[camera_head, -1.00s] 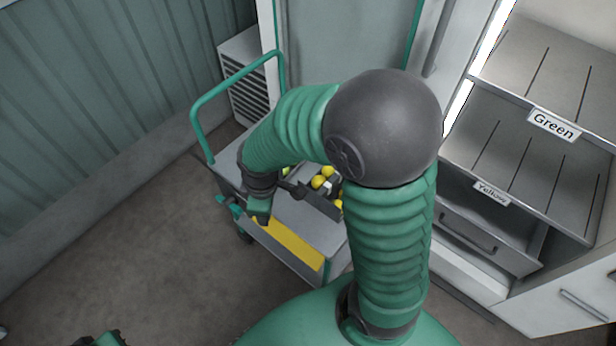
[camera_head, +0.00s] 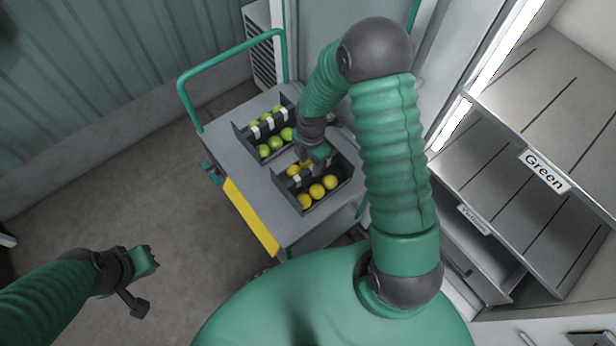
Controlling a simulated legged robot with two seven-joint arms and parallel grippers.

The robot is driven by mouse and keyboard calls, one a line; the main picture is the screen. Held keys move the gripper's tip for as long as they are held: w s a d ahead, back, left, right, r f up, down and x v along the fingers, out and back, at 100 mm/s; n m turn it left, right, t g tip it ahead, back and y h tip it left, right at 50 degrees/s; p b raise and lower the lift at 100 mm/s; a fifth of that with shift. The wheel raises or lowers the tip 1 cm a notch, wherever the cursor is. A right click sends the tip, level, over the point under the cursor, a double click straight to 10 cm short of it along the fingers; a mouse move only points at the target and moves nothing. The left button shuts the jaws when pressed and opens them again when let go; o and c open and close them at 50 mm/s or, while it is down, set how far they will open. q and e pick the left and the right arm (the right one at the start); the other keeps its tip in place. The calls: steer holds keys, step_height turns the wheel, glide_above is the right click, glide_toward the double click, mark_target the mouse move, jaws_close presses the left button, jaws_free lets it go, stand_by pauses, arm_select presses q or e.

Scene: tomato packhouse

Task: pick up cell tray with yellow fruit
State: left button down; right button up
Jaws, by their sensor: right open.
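The cell tray with yellow fruit (camera_head: 328,201) is a dark tray on the cart's top, at its near right part. Several yellow fruits (camera_head: 316,191) sit in it. My right gripper (camera_head: 316,163) is open, pointing down over the tray's far side; its fingers partly hide the back row, and I cannot tell whether they touch the tray.
A second dark tray with green fruit (camera_head: 275,143) stands on the cart (camera_head: 226,163) behind and left of the yellow one. Shelves labelled Green (camera_head: 545,171) and Yellow (camera_head: 474,219) stand at the right. The floor left of the cart is clear.

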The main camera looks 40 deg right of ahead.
mark_target(310, 169)
steer(key=f, duration=0.1)
steer(key=d+f, duration=0.1)
steer(key=f, duration=0.1)
steer(key=d+f, duration=0.1)
steer(key=f, duration=0.1)
steer(key=shift+w+f+p, duration=0.15)
steer(key=shift+f+p, duration=0.05)
steer(key=shift+p, duration=0.1)
steer(key=shift+w+a, duration=0.1)
steer(key=shift+a, duration=0.1)
steer(key=shift+a+r, duration=0.15)
steer(key=shift+a, duration=0.15)
steer(key=shift+c, duration=1.1)
steer(key=shift+a+r, duration=0.15)
steer(key=shift+a, duration=0.25)
steer(key=c, duration=0.5)
steer(key=shift+c, duration=1)
steer(key=shift+s+d, duration=0.2)
steer(key=shift+d, duration=0.35)
jaws_close()
arm_select(q)
steer(key=shift+s+d+r, duration=0.3)
steer(key=shift+d+r, duration=0.3)
steer(key=shift+d, duration=0.3)
steer(key=shift+a+f, duration=0.1)
steer(key=shift+a, duration=0.05)
arm_select(e)
steer(key=shift+a, duration=0.25)
